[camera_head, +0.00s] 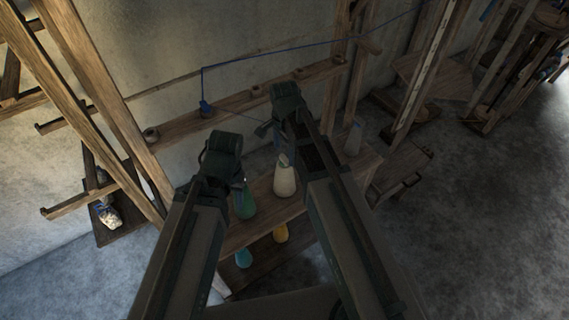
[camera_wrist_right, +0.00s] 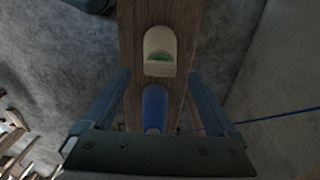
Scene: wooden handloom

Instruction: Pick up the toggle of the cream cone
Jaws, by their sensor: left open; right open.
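The cream cone (camera_head: 284,182) stands upright on a wooden shelf in the head view, between my two forearms. A small pale piece, perhaps its toggle (camera_head: 283,160), shows at its top; detail is too small to tell. My right gripper (camera_head: 266,128) is above and behind the cone, partly hidden by its own wrist. In the right wrist view my right gripper (camera_wrist_right: 157,78) is open and empty, its fingers on either side of a wooden board. My left gripper (camera_head: 240,180) is open, left of the cream cone and just above the green cone (camera_head: 244,206).
A yellow cone (camera_head: 280,233) and a teal cone (camera_head: 243,258) sit lower. A grey cone (camera_head: 353,140) stands right of my right arm. A blue thread runs from a blue piece (camera_head: 206,108) on the rail. The wrist view shows a pale rounded piece (camera_wrist_right: 159,42) and a blue one (camera_wrist_right: 154,105).

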